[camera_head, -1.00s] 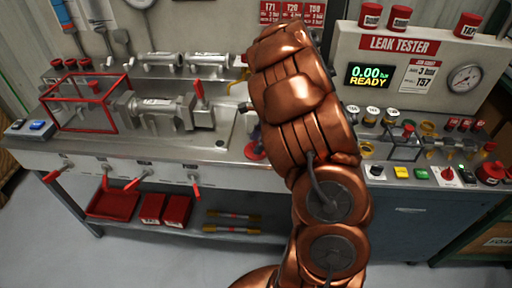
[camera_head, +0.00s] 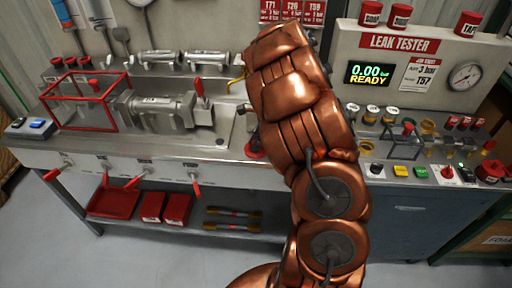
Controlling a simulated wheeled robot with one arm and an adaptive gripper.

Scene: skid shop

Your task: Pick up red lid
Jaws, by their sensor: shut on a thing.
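My copper arm rises through the middle of the view and leans over the bench. My gripper is hidden behind the arm, so its jaws and anything in them do not show. I cannot pick out a red lid with certainty. A small red round part (camera_head: 252,150) shows at the arm's left edge, low over the bench top, mostly covered by the arm. I cannot tell whether it is a lid or a fitting, or whether it touches my gripper.
A red wire cage (camera_head: 86,101) and a grey cylinder fixture (camera_head: 157,108) stand on the bench at left. The leak tester (camera_head: 420,70) stands at right, with red cans (camera_head: 399,16) on top. Small fittings and buttons crowd the bench (camera_head: 225,152) at right. Red bins (camera_head: 177,209) sit below.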

